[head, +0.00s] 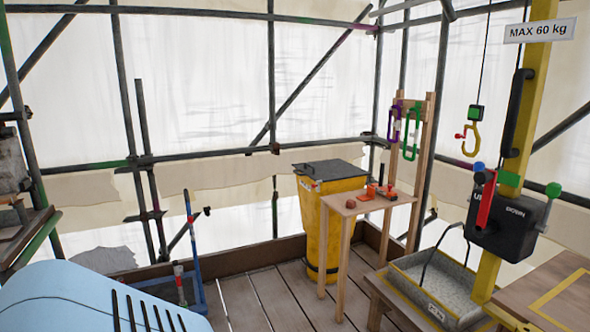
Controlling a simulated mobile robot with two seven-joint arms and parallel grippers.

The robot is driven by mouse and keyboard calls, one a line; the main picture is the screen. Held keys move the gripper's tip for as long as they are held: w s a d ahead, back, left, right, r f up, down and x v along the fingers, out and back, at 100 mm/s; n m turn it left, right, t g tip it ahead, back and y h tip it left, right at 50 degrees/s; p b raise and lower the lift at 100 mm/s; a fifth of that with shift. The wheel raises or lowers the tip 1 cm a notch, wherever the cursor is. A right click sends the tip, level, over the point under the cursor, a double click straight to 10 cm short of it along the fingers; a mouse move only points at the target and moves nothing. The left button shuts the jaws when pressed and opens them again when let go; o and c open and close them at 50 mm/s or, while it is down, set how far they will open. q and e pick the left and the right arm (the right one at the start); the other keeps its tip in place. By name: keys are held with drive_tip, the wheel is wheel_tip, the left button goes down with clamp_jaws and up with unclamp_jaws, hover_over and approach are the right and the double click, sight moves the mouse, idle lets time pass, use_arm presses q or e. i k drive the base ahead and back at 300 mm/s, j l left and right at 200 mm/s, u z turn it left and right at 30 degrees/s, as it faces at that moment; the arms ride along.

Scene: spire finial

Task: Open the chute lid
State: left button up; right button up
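The yellow chute (312,225) stands at the middle of the head view, by the back edge of the plank floor. Its dark grey lid (330,169) lies flat across its top and looks closed. A small pale label shows on the chute's front, just under the lid. The small wooden stand in front hides part of the chute's right side. Neither of my grippers is in view, so nothing of mine is seen touching the lid.
A wooden stand (345,204) with small orange and dark items is close in front of the chute. Purple (395,124) and green (411,140) carabiners hang behind it. A hoist (508,225) and grey tray (425,298) are at right. Plank floor (262,300) left of the stand is clear.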

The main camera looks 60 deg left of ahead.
sight(327, 171)
drive_tip(key=u, duration=1.6)
drive_tip(key=i+j+u, duration=0.3)
drive_tip(key=i, duration=0.6)
drive_tip(key=i+u, duration=0.3)
drive_tip(key=i, duration=0.6)
drive_tip(key=i+z, duration=0.15)
drive_tip(key=i, duration=0.5)
drive_tip(key=i+j+z, duration=0.15)
drive_tip(key=i, duration=0.5)
drive_tip(key=i+j+z, duration=0.2)
drive_tip(key=i+z, duration=0.2)
drive_tip(key=i+j+z, duration=1.1)
drive_tip(key=j+z, duration=0.15)
